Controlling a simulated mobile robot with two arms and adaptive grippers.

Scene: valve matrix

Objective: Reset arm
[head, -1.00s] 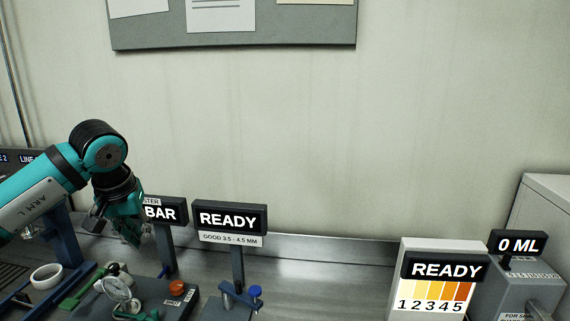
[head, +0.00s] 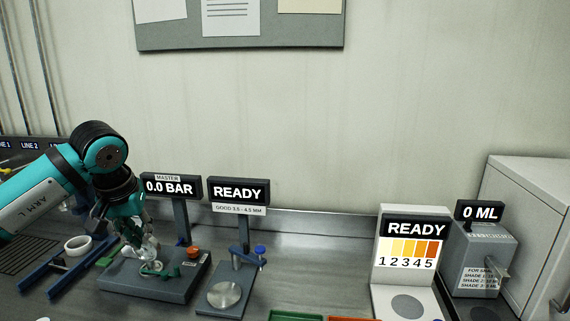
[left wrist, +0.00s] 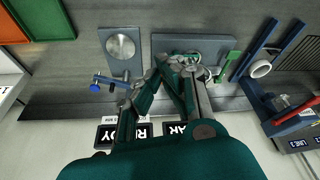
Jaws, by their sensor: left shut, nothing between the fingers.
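My left arm, teal with a black wrist, reaches in from the left in the head view. Its gripper (head: 143,247) points down over the dark grey valve plate (head: 150,285), in front of the 0.0 BAR display (head: 171,187). In the left wrist view the gripper (left wrist: 178,66) has its fingers together over the edge of the plate, with nothing seen between them. The gauge on the plate is partly hidden by the fingers. I cannot tell whether the fingers touch it. A green handle (head: 166,271) and an orange knob (head: 193,253) show on the plate. My right gripper is not in view.
To the right stand a READY display (head: 238,192) over a fixture with a round metal disc (head: 224,295), a shade-chart unit (head: 410,253) and a 0 ML box (head: 487,262). A blue rack with a white ring (head: 77,245) lies left. Bare metal table (head: 325,265) shows mid-right.

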